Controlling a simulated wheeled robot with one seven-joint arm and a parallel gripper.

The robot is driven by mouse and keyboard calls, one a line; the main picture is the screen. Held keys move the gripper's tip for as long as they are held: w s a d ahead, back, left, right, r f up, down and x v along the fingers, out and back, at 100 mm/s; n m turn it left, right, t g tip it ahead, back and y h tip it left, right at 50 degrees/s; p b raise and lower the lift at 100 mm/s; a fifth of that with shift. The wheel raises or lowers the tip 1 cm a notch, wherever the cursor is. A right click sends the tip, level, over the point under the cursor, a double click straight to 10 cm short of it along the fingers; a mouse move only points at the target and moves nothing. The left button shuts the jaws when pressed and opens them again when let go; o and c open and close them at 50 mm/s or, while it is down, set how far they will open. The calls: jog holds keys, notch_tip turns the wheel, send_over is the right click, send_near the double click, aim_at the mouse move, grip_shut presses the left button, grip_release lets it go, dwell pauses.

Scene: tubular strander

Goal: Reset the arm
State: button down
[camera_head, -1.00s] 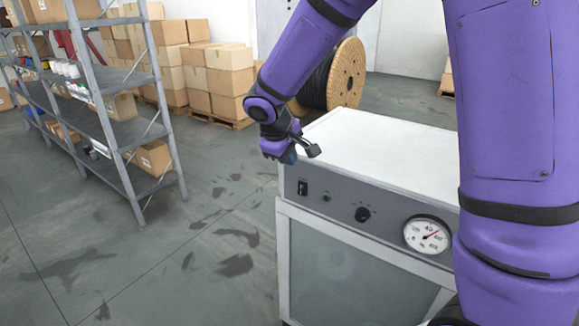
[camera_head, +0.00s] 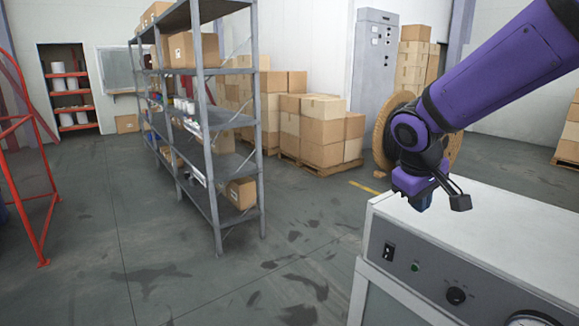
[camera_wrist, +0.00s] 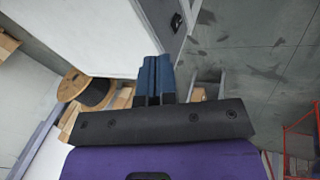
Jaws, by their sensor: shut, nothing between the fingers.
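My gripper (camera_head: 421,201) hangs at the end of my purple arm, over the left part of the white top of a control cabinet (camera_head: 480,225) in the head view. In the wrist view, the blue fingers of my gripper (camera_wrist: 155,75) are together with nothing between them. The cabinet's white top (camera_wrist: 80,35) also shows in the wrist view, beyond the fingers. I cannot tell the exact height of the fingers above it.
The cabinet front has a black switch (camera_head: 389,251), a green button (camera_head: 414,267), a knob (camera_head: 456,295) and a partly cut-off gauge (camera_head: 530,319). A cable reel (camera_head: 384,135) stands behind. A grey shelf (camera_head: 212,150) and stacked boxes (camera_head: 305,130) stand left. Floor between is clear.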

jog(key=s+d+r+m+y, duration=0.1)
jog(key=s+r, duration=0.1)
jog(key=s, duration=0.5)
jog(key=s+d+r+m+t+y, duration=0.1)
jog(key=s+r+m, duration=0.1)
jog(key=s, duration=0.5)
jog(key=s+d+r+m+t+y, duration=0.1)
jog(key=s+r, duration=0.2)
jog(key=s, duration=0.4)
jog(key=shift+s+d+m, duration=0.3)
jog(key=shift+s+d, duration=0.1)
jog(key=shift+r, duration=0.1)
